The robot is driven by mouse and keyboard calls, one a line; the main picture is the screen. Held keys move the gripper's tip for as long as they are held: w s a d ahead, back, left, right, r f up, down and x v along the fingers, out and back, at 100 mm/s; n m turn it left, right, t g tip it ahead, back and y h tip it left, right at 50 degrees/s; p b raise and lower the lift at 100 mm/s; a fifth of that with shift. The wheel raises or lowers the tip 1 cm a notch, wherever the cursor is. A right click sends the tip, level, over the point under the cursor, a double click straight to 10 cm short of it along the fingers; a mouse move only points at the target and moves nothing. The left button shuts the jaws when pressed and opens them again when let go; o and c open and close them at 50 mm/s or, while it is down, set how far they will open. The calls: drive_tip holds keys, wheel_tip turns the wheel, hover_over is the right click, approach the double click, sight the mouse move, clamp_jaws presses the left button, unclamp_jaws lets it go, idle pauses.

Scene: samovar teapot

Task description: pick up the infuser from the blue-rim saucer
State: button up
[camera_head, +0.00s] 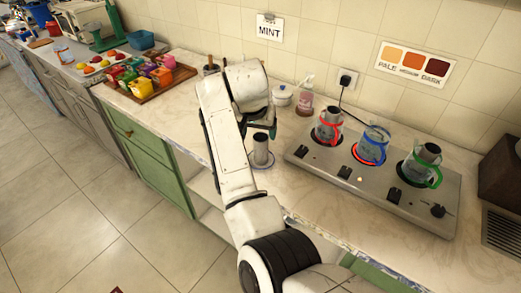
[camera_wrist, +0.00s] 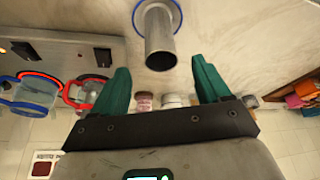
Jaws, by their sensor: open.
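The infuser, a grey metal cylinder (camera_head: 261,146), stands on the blue-rim saucer (camera_head: 270,164) on the counter, left of the stove. In the wrist view the infuser (camera_wrist: 160,42) is at top centre, with part of the saucer's blue rim (camera_wrist: 179,12) around its far end. My gripper (camera_wrist: 160,75) has two teal fingers spread apart, with nothing between the tips. The infuser's near end is just ahead of the gap between them. In the head view my gripper (camera_head: 262,132) is beside and above the infuser, partly hidden by my arm.
A stove (camera_head: 375,180) on the right carries glass pots with red, blue and green trim. A white lidded pot (camera_head: 282,96) and a pink-labelled bottle (camera_head: 305,101) stand near the wall. A wooden tray (camera_head: 150,84) of colourful boxes is left. Counter around the saucer is clear.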

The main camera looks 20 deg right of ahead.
sight(260, 136)
drive_tip(key=shift+w+p+x, duration=0.15)
drive_tip(key=shift+p+x, duration=0.1)
drive_tip(key=shift+x, duration=1.1)
drive_tip(key=shift+w+p+x, duration=0.2)
drive_tip(key=shift+p+x, duration=0.05)
drive_tip(key=shift+x, duration=1.1)
drive_tip(key=shift+d+r, duration=0.15)
drive_tip(key=shift+c, duration=0.2)
clamp_jaws()
